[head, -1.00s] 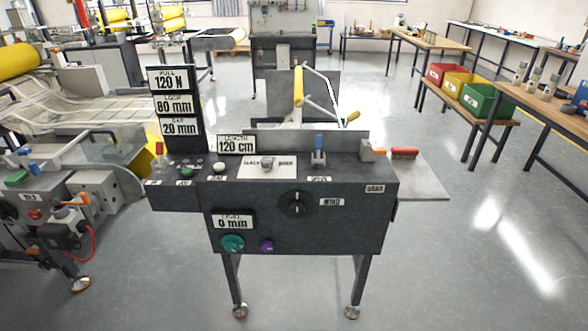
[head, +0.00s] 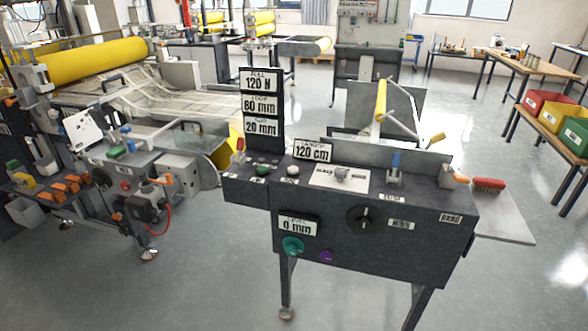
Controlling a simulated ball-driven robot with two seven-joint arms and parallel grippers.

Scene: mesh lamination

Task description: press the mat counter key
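A dark control console (head: 420,246) stands in front of me on legs. Its top has a green key (head: 261,170), a white key (head: 293,170) and a red-topped lever (head: 240,146) at the left. The labels by these keys are too small to read, so I cannot tell which one is the mat counter key. A display stack (head: 261,104) reads 120 N, 80 mm and 20 mm. A length display (head: 311,150) reads 120 cm. Neither of my grippers is in view.
The console front has a black knob (head: 363,220), a teal button (head: 292,246) and a purple button (head: 325,256). A laminating machine with a yellow roller (head: 98,60) stands at the left. Crates, including a green crate (head: 575,135), are at the right. The floor at front left is clear.

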